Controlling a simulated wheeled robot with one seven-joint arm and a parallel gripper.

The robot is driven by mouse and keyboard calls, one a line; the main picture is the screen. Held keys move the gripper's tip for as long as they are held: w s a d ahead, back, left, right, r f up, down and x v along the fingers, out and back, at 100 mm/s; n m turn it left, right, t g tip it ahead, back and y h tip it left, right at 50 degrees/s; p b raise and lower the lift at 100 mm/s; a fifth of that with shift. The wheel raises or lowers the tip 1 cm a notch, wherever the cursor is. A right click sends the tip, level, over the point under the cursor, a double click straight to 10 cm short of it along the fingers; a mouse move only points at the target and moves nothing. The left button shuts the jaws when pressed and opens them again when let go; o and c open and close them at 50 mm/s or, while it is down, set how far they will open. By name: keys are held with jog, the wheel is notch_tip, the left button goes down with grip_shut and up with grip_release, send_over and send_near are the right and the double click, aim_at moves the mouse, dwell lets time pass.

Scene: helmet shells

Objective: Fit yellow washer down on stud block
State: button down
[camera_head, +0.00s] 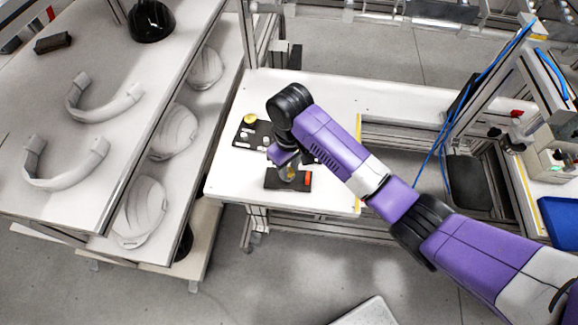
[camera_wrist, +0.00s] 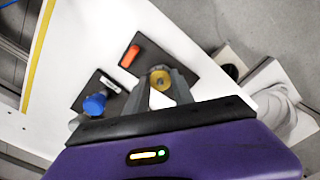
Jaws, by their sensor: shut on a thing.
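My gripper (camera_wrist: 160,92) is shut on the yellow washer (camera_wrist: 160,78), which shows between the two grey fingers in the wrist view. In the head view my gripper (camera_head: 287,174) is over a flat black block (camera_head: 276,185) near the table's front edge, which I take for the stud block. The block also shows in the wrist view (camera_wrist: 180,62), behind the fingers, with an orange-red piece (camera_wrist: 130,56) at one end. A stud is not clearly visible, and I cannot tell whether the washer touches the block.
A blue knob (camera_wrist: 95,103) stands on another dark block beside it in the wrist view. A black board (camera_head: 241,138) with a yellow round piece (camera_head: 250,118) and small pale parts lies behind, to the left. Shelves with helmet shells (camera_head: 140,208) stand left. The white table (camera_head: 230,180) has free room at left.

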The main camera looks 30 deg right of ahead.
aim_at(289, 171)
jog(key=shift+f, duration=0.2)
jog(key=c, duration=1)
grip_release()
jog(key=shift+r+b, duration=0.5)
jog(key=shift+r, duration=3.35)
